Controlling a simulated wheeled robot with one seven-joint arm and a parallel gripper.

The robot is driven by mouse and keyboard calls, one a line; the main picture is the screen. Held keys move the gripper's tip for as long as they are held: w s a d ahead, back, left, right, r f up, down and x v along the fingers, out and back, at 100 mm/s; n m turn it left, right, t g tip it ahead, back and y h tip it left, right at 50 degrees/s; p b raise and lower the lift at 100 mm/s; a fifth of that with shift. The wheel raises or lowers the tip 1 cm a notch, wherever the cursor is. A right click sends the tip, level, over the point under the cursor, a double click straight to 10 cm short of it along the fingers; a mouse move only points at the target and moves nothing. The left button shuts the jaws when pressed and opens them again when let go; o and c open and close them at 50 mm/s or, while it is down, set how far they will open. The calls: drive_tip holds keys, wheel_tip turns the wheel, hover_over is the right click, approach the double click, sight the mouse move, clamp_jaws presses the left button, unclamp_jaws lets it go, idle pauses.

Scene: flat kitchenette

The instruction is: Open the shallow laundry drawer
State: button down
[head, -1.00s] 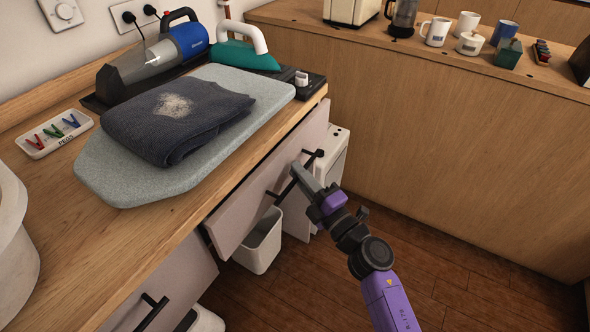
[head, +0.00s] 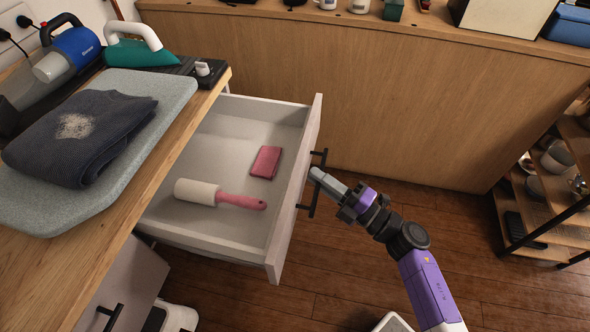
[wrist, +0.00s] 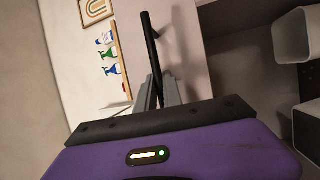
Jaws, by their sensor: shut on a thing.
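The shallow laundry drawer (head: 222,238) stands pulled well out from under the wooden counter. A lint roller (head: 218,195) with a pink handle and a folded pink cloth (head: 266,162) lie inside it. The drawer's black bar handle (head: 313,184) is on its front panel. My gripper (head: 317,174) is shut on this handle, near its middle. In the wrist view the handle (wrist: 150,45) runs down between my fingers (wrist: 156,97); the fingertips are partly hidden.
On the counter (head: 150,150) are an ironing pad (head: 172,85) with a dark folded cloth (head: 80,135), a teal iron (head: 137,52) and a handheld vacuum (head: 70,55). A lower handle (head: 110,317) is below. A shelf rack (head: 560,190) stands at right.

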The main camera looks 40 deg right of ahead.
drive_tip(key=shift+s+d+f, duration=0.1)
drive_tip(key=shift+s+d, duration=0.85)
drive_tip(key=shift+s, duration=0.3)
drive_tip(key=c, duration=1.8)
unclamp_jaws()
drive_tip(key=shift+o, duration=0.2)
drive_tip(key=v, duration=0.7)
drive_tip(key=shift+s+b, duration=0.35)
drive_tip(key=shift+b, duration=0.1)
drive_tip(key=shift+d+f, duration=0.1)
drive_tip(key=shift+d, duration=0.05)
